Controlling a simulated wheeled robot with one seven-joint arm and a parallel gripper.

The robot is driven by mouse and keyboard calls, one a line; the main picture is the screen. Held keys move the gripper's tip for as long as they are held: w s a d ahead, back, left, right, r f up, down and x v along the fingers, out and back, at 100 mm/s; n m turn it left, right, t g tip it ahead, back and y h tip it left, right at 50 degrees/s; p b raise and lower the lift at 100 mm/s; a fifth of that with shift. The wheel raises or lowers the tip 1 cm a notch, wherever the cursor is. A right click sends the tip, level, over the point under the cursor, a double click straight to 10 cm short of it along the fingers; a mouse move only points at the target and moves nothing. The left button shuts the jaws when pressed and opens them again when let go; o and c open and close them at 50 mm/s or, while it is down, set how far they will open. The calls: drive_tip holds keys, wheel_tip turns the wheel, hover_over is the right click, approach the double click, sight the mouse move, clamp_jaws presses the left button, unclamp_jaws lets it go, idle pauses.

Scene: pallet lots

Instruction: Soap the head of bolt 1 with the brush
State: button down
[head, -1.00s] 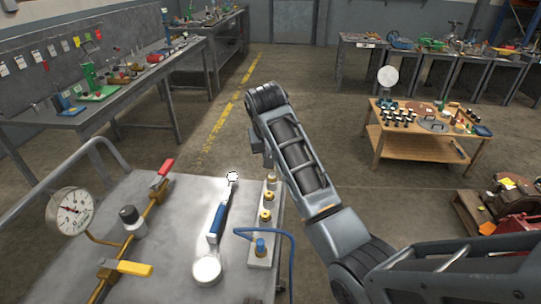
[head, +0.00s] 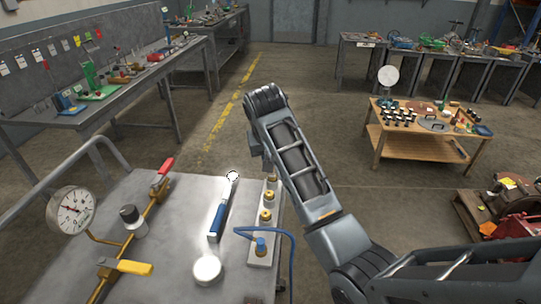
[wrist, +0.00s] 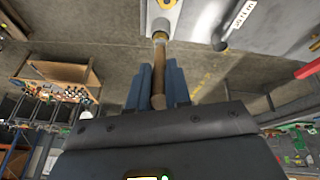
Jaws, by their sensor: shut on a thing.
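My gripper (wrist: 158,85) is shut on the brown wooden handle of the brush (wrist: 158,75) in the wrist view. The brush's far end points to a pale block (wrist: 172,20) with a brass bolt (wrist: 167,3) at the top edge. The brush end overlaps the block's near end; I cannot tell whether it touches. In the head view the block (head: 257,256) lies along the bench's right side with several brass bolt heads (head: 265,216) in a row. My forearm stands beside its far end, and the brush is not clear there. No number marking bolt 1 is readable.
A blue hose (head: 291,250) loops from the block's near fitting. A white round dish (head: 207,269) and a blue-handled mirror (head: 217,222) lie on the metal bench (head: 175,270). A gauge (head: 72,212) and a brass pipe with valves (head: 150,215) stand left.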

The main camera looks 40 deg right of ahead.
idle(0.4)
drive_tip(key=shift+w+d+f, duration=0.1)
drive_tip(key=shift+w+d, duration=0.05)
drive_tip(key=shift+d, duration=0.1)
idle(0.3)
drive_tip(key=shift+w+d, duration=0.25)
drive_tip(key=shift+d, duration=0.05)
drive_tip(key=shift+s+a, duration=0.1)
drive_tip(key=shift+s+a, duration=0.15)
drive_tip(key=shift+a, duration=0.2)
idle(0.4)
drive_tip(key=shift+s+a, duration=0.2)
